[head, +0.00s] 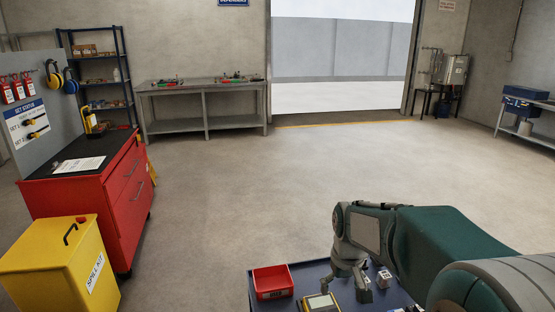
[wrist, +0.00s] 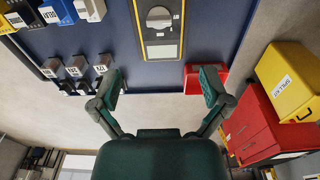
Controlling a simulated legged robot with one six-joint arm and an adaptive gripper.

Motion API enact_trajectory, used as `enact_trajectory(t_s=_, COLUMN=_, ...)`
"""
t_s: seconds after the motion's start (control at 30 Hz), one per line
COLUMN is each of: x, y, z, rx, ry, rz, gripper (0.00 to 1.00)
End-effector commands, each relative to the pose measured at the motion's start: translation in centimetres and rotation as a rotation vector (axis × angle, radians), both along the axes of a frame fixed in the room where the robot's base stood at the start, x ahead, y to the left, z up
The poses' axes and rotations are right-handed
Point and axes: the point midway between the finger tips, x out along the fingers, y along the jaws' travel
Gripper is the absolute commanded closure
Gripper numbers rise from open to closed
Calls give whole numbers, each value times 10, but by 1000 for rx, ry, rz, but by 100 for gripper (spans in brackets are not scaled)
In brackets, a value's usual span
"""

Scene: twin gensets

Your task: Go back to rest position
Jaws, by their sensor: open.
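My gripper (head: 349,288) is low in the head view, over the blue-topped surface at the bottom. In the wrist view my gripper (wrist: 161,88) has its two fingers spread wide, with nothing between them. A yellow-edged device with a round grey dial (wrist: 159,18) lies on the blue surface (wrist: 209,40) beyond the fingertips. Its top partly shows in the head view (head: 320,302). My arm covers the right part of the blue surface in the head view.
A red bin (head: 272,281) sits on the blue surface. Several grey labelled blocks (wrist: 76,66) stand there too. A red cabinet (head: 128,190) and yellow spill kit box (head: 62,262) stand at left. A grey bench (head: 205,105) is at the back. The middle floor is clear.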

Motion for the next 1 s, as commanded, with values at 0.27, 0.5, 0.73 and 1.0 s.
enact_trajectory(t_s=0.27, x=-44, y=0, z=41, rx=5, ry=-97, rz=-40, gripper=3)
enact_trajectory(t_s=0.5, x=-84, y=0, z=66, rx=11, ry=-179, rz=-73, gripper=3)
enact_trajectory(t_s=0.73, x=-122, y=0, z=81, rx=21, ry=-256, rz=-106, gripper=3)
enact_trajectory(t_s=1.0, x=-166, y=0, z=88, rx=36, ry=-346, rz=-142, gripper=3)
